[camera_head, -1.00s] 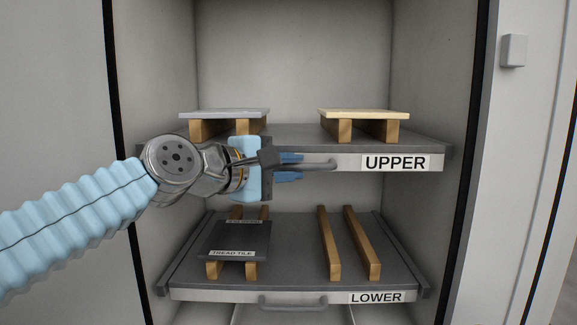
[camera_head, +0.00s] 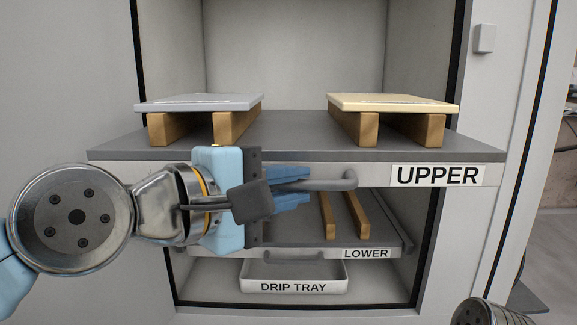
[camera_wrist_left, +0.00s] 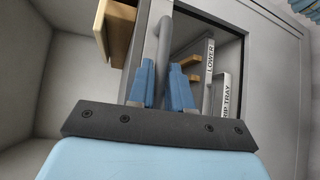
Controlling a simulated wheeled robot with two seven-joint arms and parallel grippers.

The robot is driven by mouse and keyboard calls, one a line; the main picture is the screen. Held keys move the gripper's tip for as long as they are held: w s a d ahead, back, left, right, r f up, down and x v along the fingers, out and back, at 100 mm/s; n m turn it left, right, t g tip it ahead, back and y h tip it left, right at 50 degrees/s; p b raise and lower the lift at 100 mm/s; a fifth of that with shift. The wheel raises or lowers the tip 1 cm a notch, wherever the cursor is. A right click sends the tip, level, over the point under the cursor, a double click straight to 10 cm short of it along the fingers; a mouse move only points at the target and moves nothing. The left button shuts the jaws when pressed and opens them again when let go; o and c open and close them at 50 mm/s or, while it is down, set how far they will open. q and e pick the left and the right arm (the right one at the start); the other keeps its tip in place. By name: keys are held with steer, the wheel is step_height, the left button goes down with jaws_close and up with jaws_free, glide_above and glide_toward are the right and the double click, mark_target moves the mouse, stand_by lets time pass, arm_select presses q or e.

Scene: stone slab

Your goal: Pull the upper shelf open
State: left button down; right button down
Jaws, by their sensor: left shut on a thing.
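The upper shelf (camera_head: 300,149) is a grey slide-out shelf with an "UPPER" label (camera_head: 437,175) at the right of its front. It stands out in front of the cabinet opening. My left gripper (camera_head: 306,187) is shut on the grey bar handle (camera_head: 345,183) of the upper shelf, with its blue fingers around the bar. In the left wrist view the handle bar (camera_wrist_left: 163,50) runs between the two blue fingers. A small part of my right arm shows at the bottom right of the head view; its gripper is out of sight.
A grey slab (camera_head: 199,102) and a cream slab (camera_head: 392,103) rest on wooden bars on the upper shelf. The lower shelf (camera_head: 290,232) sits inside the cabinet below, partly hidden by my gripper. A drip tray (camera_head: 293,286) lies beneath it. A grey box (camera_head: 484,39) is on the right-hand frame.

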arm_select(q)
steer(key=shift+s+f, duration=0.1)
steer(key=shift+s, duration=1.7)
steer(key=c, duration=1.1)
jaws_free()
steer(key=b+v, duration=0.1)
steer(key=v, duration=1.3)
steer(key=shift+w, duration=0.1)
